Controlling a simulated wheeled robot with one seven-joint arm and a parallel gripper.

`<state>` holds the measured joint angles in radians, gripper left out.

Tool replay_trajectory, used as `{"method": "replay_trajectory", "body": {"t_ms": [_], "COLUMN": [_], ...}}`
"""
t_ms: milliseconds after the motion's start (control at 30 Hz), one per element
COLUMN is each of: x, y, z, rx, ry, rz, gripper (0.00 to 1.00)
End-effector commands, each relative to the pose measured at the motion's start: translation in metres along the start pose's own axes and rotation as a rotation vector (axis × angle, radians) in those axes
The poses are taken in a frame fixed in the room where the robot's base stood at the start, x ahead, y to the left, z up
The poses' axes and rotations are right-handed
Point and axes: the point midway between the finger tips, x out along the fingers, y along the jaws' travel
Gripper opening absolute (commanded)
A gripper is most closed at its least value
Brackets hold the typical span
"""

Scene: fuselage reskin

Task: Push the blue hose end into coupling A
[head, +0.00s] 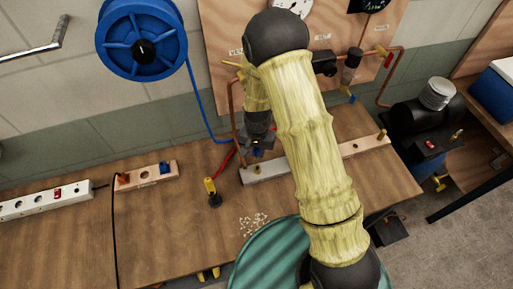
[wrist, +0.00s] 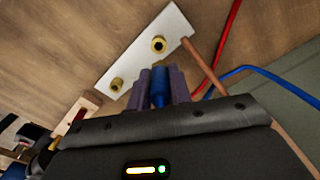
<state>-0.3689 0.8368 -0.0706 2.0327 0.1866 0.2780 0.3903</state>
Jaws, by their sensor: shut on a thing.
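My gripper (wrist: 159,82) is shut on the blue hose end (wrist: 159,88), which sits between its two fingers. In the wrist view a pale strip (wrist: 138,62) lies beyond the fingertips. The hose end appears apart from both couplings. No letter is readable, so I cannot tell which is coupling A. In the head view my gripper (head: 258,143) is over the left part of the strip (head: 266,172); my arm hides the strip's middle.
The blue hose (head: 205,105) runs from a blue reel (head: 142,46) on the wall. A red hose (wrist: 220,45) and a copper pipe (wrist: 204,66) are close by.

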Motion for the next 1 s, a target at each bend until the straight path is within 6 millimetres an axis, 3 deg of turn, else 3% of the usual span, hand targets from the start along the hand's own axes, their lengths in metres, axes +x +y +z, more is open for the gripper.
{"method": "replay_trajectory", "body": {"t_ms": [267,800,1000], "x": [0.004,0.045,0.050], "y": [0.000,0.000,0.000], "z": [0.001,0.001,0.001], "rx": [0.001,0.000,0.000], "ry": [0.000,0.000,0.001], "rz": [-0.001,-0.001,-0.001], "gripper": [0.00,0.00,0.00]}}
